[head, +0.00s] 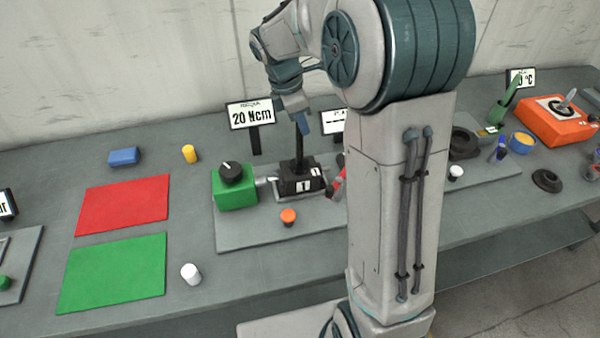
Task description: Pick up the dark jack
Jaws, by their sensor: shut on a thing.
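The dark jack (301,182) is a black block with light number plates on its front and a slim dark stem rising from its top. It is upright at the grey board, beside a green box with a black knob. My gripper (301,127) points down above it, shut on the upper end of its dark stem. The fingertips are small in this view. I cannot tell whether the jack's base touches the board.
The green box (235,188) is close on the left, and an orange knob (288,216) is in front. Signs (250,114) stand behind. Red (124,204) and green (113,272) mats lie left. My arm hides the board's right part; an orange device (557,122) stands far right.

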